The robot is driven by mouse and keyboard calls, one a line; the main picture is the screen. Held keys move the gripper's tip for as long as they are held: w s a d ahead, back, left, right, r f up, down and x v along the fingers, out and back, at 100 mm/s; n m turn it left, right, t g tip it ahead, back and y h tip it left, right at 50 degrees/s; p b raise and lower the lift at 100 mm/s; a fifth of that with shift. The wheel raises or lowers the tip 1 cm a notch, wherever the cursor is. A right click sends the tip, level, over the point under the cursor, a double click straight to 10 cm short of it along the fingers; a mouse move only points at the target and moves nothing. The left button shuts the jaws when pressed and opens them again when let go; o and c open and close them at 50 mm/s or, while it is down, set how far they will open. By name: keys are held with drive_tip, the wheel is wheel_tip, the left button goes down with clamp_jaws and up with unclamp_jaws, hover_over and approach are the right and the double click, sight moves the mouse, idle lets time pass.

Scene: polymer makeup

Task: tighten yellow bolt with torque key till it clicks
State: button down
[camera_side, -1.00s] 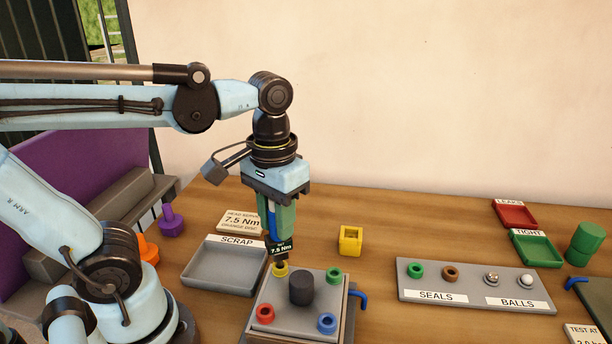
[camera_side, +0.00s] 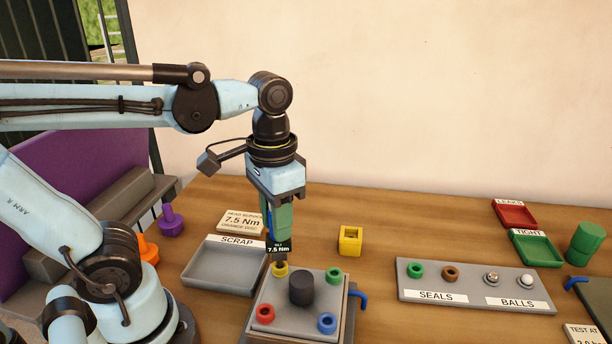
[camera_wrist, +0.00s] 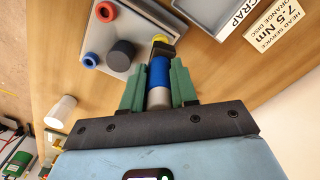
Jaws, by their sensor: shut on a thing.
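The torque key (camera_side: 278,248) stands upright in my gripper (camera_side: 279,225), its display reading 7.5 Nm. In the wrist view, the green fingers of my gripper (camera_wrist: 159,72) are shut on both sides of the key's blue and grey body (camera_wrist: 158,75). The key's dark lower end is at the yellow bolt (camera_side: 280,271), at the back left corner of the grey square head plate (camera_side: 300,322). The yellow bolt also shows in the wrist view (camera_wrist: 159,38), mostly covered by the key's end. I cannot tell how fully the key seats on it.
The plate also bears a red bolt (camera_side: 265,313), a blue bolt (camera_side: 326,322), a green bolt (camera_side: 333,275) and a dark central cylinder (camera_side: 301,287). A scrap tray (camera_side: 214,279) is close on the left. A yellow block (camera_side: 350,240) stands behind right.

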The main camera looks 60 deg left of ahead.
drive_tip(key=shift+m, duration=0.8)
drive_tip(key=shift+m, duration=0.9)
drive_tip(key=shift+m, duration=0.9)
drive_tip(key=shift+m, duration=0.9)
